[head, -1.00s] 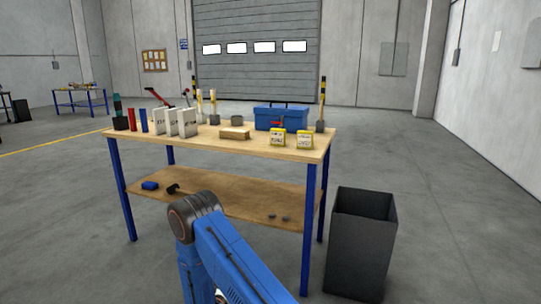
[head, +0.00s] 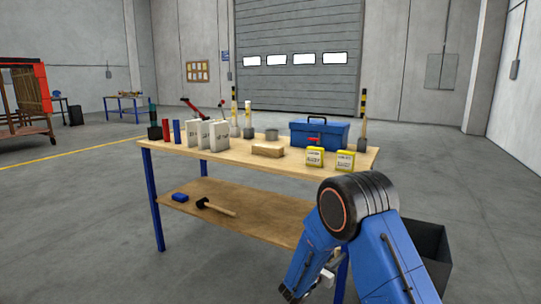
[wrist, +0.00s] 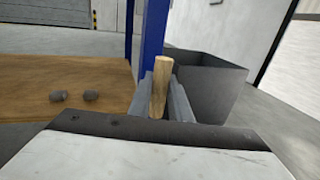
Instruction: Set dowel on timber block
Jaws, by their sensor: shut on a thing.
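The timber block (head: 267,150) is a pale wooden block lying on the workbench top, near the middle, in the head view. The dowel (wrist: 161,84) is a light wooden rod in the wrist view. My gripper (wrist: 159,97) is shut on it, one grey finger on each side, and the dowel sticks out past the fingers. The lower part of the dowel is hidden between the fingers and behind the wrist. In the wrist view my gripper is beside a blue bench leg, away from the block. In the head view I cannot make out the dowel.
The workbench (head: 230,163) carries white boxes (head: 210,135), a blue toolbox (head: 319,133), yellow boxes (head: 314,156) and several upright tools. A mallet (head: 217,207) lies on its lower shelf (head: 185,190). A dark bin (head: 428,250) stands at its right.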

